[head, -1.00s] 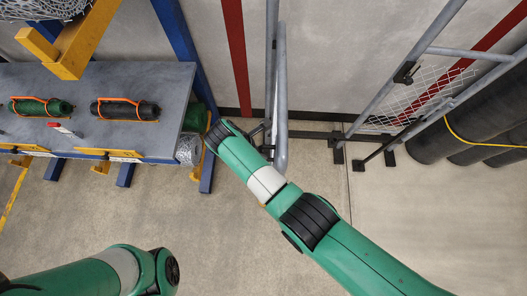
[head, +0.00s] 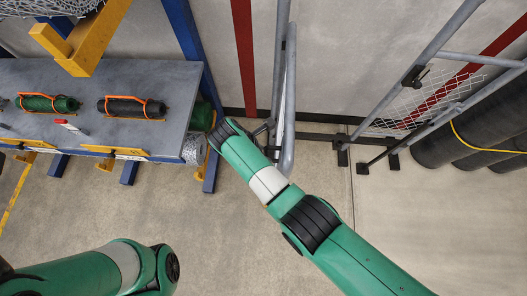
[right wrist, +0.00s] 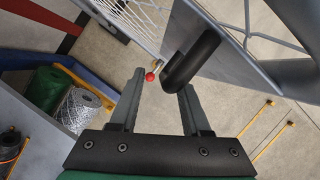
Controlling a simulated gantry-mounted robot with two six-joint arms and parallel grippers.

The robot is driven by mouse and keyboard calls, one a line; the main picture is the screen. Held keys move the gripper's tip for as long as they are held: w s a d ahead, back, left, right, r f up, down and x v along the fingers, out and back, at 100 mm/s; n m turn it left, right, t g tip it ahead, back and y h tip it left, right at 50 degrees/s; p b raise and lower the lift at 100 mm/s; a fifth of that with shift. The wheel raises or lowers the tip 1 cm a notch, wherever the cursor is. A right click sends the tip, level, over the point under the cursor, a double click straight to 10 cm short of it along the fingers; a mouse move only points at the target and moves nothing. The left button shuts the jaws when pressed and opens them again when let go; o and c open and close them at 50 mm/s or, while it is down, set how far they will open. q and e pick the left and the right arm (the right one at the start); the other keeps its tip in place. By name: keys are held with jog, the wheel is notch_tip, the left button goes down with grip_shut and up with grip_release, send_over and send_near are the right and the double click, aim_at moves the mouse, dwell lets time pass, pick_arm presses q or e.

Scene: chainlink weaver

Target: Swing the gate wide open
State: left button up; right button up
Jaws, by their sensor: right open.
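The gate (head: 289,80) shows nearly edge-on in the head view, as upright grey tubes reaching toward the back wall. In the right wrist view its grey frame (right wrist: 240,62) and mesh fill the upper right, with a thick black handle (right wrist: 193,60) on it. My right gripper (head: 268,128) is beside the gate's near end, partly hidden by its own arm. In the right wrist view the open jaws (right wrist: 160,84) have the handle's rounded end at their mouth, nearer the right finger; contact is unclear. My left arm shows at the lower left, its gripper out of view.
A grey workbench (head: 85,75) with bundled green and black rolls stands left. A fixed fence frame (head: 415,75) and dark rolls (head: 450,135) stand right. A small red ball (right wrist: 150,76) shows near the left finger. Front floor (head: 215,225) between my arms is clear.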

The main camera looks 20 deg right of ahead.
jog(key=p+v, duration=0.1)
jog(key=v, duration=1)
jog(key=shift+r, duration=0.3)
jog(key=shift+a, duration=0.1)
